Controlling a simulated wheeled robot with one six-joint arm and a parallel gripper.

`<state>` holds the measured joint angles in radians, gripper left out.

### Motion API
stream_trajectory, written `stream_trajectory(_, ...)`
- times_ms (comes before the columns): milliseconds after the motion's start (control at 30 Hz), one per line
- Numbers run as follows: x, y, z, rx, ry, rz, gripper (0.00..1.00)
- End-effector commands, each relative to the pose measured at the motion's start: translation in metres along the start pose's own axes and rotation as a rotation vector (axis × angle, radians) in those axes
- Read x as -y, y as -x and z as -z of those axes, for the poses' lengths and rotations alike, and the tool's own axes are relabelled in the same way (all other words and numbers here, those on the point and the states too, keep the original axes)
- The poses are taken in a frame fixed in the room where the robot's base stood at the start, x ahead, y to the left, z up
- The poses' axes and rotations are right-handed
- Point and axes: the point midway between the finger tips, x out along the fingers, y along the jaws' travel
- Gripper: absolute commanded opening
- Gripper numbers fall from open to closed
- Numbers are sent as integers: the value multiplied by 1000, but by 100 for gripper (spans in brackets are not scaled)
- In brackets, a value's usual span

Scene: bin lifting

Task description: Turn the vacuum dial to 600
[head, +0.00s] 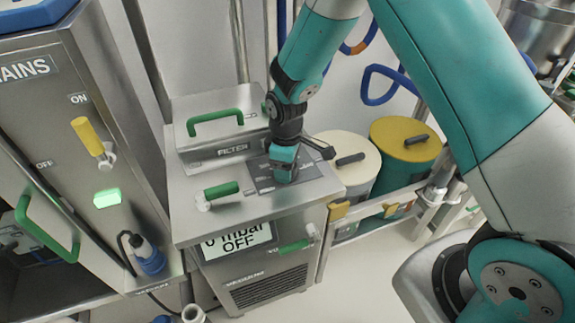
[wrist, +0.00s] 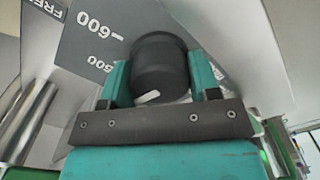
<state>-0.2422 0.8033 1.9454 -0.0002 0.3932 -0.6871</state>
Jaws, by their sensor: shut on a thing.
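The vacuum dial is a dark round knob (wrist: 160,66) with a white pointer mark, seen in the wrist view. My gripper (wrist: 162,85) is shut on it, one teal finger on each side. The white pointer is on the near side of the knob, partly hidden by my gripper. In the head view my gripper (head: 284,172) points down onto the dial plate (head: 318,170) on top of the steel vacuum unit (head: 255,210), and it hides the knob. The unit's display (head: 238,240) reads 0 mbar OFF.
A filter box with a green handle (head: 215,122) stands behind the dial. A green-handled lever (head: 221,190) is left of it. Two lidded drums, cream (head: 345,160) and yellow (head: 405,140), stand to the right. A MAINS cabinet (head: 50,110) with a yellow lever stands at the left.

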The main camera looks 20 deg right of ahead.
Motion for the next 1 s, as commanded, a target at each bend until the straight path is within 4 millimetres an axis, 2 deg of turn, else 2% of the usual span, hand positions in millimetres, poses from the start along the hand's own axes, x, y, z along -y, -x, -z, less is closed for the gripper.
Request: stream_trajectory(1000, -1, 1, 0, -1, -936, -2, 32)
